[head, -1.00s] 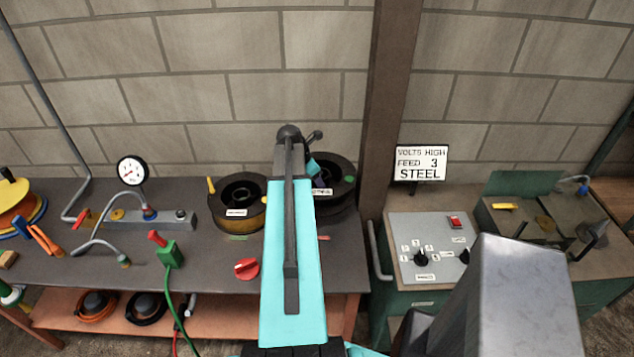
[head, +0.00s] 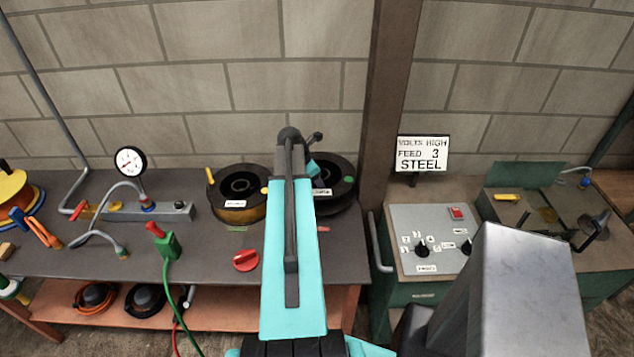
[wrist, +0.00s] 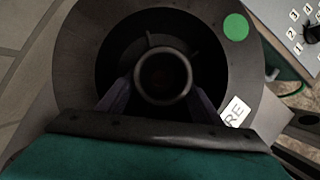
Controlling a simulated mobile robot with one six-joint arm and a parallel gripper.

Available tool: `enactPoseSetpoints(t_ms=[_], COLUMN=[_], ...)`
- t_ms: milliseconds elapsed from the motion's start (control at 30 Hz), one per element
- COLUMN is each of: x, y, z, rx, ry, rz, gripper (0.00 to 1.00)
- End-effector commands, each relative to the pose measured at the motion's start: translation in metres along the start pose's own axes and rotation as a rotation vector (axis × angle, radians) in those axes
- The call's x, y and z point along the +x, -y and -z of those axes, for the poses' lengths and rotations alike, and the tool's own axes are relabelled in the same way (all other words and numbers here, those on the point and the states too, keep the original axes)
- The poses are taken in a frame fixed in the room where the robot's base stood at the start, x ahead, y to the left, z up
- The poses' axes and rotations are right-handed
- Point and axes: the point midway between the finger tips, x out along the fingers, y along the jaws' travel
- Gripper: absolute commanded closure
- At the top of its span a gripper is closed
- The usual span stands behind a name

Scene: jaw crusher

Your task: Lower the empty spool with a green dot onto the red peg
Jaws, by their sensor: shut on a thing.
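The empty black spool (head: 341,200) with a green dot (head: 349,180) is at the right end of the bench in the head view, partly behind my arm. In the wrist view the spool (wrist: 80,60) fills the frame, with its green dot (wrist: 236,27) at upper right and a white label at lower right. My gripper (wrist: 160,92) is shut on the spool's central hub, one finger on each side. The hub's middle is dark. No red peg can be made out; a short red mark (head: 323,229) shows on the bench in front of the spool.
A second spool (head: 237,215) with amber winding and a yellow dot stands close on the left. A brown post (head: 383,120) and a green control cabinet (head: 425,240) are close on the right.

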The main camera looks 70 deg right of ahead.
Motion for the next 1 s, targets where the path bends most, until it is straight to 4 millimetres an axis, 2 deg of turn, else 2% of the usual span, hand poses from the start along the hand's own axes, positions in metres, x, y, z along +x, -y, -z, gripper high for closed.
enactPoseSetpoints(t_ms=[1000], x=[0.041], y=[0.000], z=[0.017], rx=[-0.001], ry=[0.001], rz=[0.000], gripper=[0.72])
